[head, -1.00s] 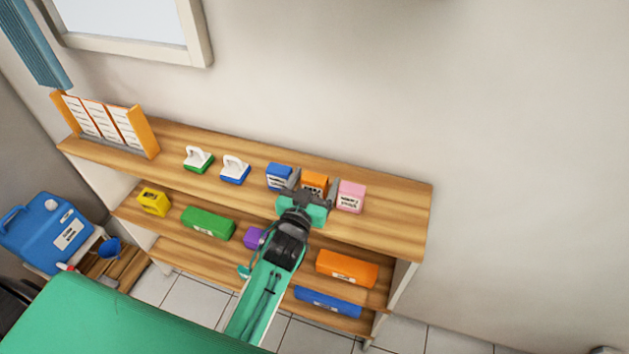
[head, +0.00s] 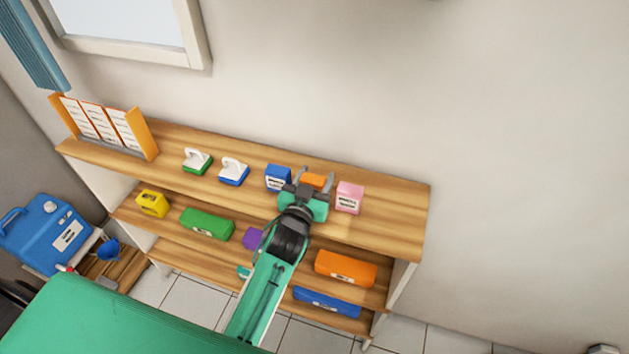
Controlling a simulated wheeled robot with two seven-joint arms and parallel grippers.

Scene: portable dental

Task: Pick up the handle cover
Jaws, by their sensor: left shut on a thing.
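An orange box (head: 313,180) stands on the top shelf, between a blue box and a pink box. Its label is not readable here, so I cannot tell from print that it is the handle cover. My left gripper (head: 315,181) reaches over the shelf from the front and is shut on the orange box, one finger on each side. The gripper's body hides the lower front of the box. I cannot tell whether the box is touching the shelf. My right gripper is not in view.
On the top shelf (head: 395,220), the blue box (head: 277,178) stands close on the left and the pink box (head: 349,197) close on the right. Two white-handled blocks (head: 234,171) stand farther left. Lower shelves hold several coloured boxes. The shelf's right end is clear.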

